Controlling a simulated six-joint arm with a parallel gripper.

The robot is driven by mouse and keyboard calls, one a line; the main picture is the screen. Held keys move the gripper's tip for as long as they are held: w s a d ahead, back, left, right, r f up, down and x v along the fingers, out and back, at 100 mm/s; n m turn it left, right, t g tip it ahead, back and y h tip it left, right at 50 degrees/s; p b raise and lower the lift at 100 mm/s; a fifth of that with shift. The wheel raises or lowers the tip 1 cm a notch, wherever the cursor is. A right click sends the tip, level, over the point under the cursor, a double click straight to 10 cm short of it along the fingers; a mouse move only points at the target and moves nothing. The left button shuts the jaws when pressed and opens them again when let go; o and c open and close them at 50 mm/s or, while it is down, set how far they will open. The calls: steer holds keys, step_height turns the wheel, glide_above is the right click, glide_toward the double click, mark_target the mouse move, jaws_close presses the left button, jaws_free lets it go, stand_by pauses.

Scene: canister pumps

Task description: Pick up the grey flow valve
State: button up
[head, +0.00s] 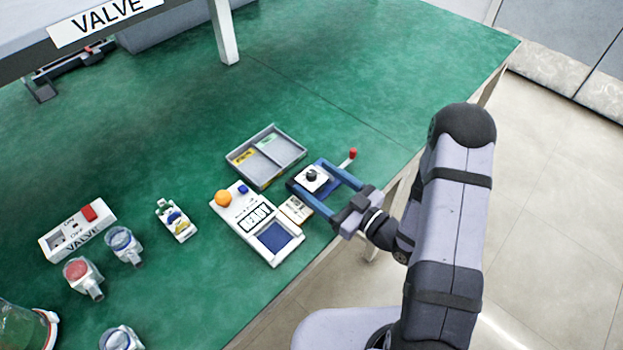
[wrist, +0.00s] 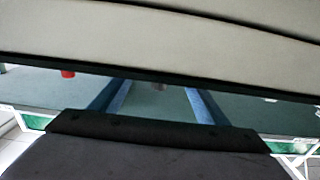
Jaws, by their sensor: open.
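A small light-grey, square block with a dark round knob on top (head: 312,181) sits near the table's right edge in the head view. It looks like the flow valve, though I cannot be sure. My gripper (head: 307,173) is open, its two blue fingers reaching to either side of this block. Whether the fingers touch it cannot be told. In the wrist view my gripper's fingers (wrist: 158,92) are apart, with a small blurred grey shape between them; a large pale surface fills the top of that view.
A two-compartment grey tray (head: 232,162) and a white panel with an orange ball (head: 249,219) lie close by. Canisters (head: 122,243) and a VALVE switch box (head: 77,230) stand left. The far green table (head: 350,60) is clear.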

steer(key=shift+x, duration=1.25)
steer(key=c, duration=1.3)
steer(key=shift+r, duration=0.2)
steer(key=shift+r+p, duration=0.45)
steer(key=shift+r, duration=4.4)
steer(key=shift+r, duration=0.1)
